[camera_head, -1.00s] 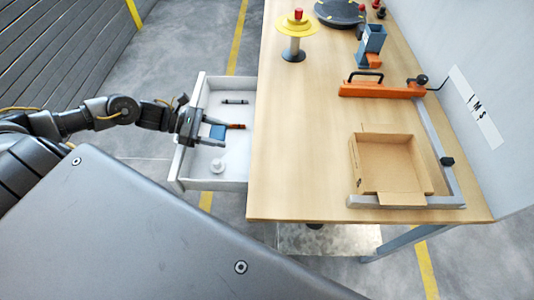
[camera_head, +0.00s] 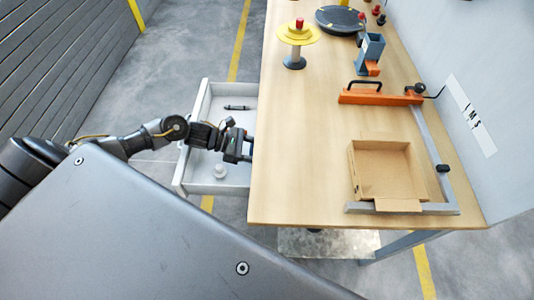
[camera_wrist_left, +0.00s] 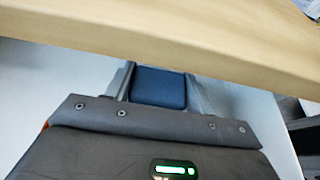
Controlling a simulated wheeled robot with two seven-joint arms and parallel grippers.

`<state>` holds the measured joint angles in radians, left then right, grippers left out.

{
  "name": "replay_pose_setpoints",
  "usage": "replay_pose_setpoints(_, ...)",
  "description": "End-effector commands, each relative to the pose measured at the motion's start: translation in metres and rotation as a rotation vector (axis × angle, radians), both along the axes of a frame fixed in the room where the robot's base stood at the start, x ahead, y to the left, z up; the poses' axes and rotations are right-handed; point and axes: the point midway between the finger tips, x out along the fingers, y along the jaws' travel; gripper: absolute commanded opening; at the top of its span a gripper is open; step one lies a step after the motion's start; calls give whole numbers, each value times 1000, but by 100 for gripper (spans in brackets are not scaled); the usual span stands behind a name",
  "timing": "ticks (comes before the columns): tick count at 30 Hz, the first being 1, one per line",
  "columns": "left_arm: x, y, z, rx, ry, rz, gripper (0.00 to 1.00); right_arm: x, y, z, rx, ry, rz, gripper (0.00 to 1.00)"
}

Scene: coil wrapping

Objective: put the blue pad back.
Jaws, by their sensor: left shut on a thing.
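My left gripper (camera_head: 247,149) is low inside the open white drawer (camera_head: 204,108), close to the table's left edge. In the left wrist view the gripper (camera_wrist_left: 158,88) is shut on the blue pad (camera_wrist_left: 158,87), a dark blue block between its two fingers. The table edge (camera_wrist_left: 160,38) crosses above the pad in that view. In the head view the pad is mostly hidden by the gripper and the table edge. My right gripper does not show in either view.
The drawer also holds a dark pen-like item (camera_head: 237,108) and a small white round item (camera_head: 220,171). On the table (camera_head: 300,160) are an open cardboard box (camera_head: 381,171), an orange bar tool (camera_head: 380,97), a blue-grey holder (camera_head: 370,48) and a yellow-disc stand (camera_head: 298,35).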

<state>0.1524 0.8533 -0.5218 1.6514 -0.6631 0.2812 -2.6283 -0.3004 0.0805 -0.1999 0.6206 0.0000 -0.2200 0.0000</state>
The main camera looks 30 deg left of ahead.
Motion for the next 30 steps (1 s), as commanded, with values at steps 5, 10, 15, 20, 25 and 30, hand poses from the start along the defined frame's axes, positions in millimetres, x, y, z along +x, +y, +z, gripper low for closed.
replay_pose_setpoints(5,9,-19,-8,-6,1,0,32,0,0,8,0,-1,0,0)
replay_pose_setpoints(10,14,-29,-21,-2,0,-1,32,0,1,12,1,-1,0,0)
replay_pose_setpoints(15,13,-29,-23,-1,0,-1,32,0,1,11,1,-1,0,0)
replay_pose_setpoints(20,13,-28,-25,-1,-1,-1,32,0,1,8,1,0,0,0)
replay_pose_setpoints(25,13,-28,-27,-1,-1,-1,58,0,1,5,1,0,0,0)
replay_pose_setpoints(30,13,-28,-26,-1,-1,-1,76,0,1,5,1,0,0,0)
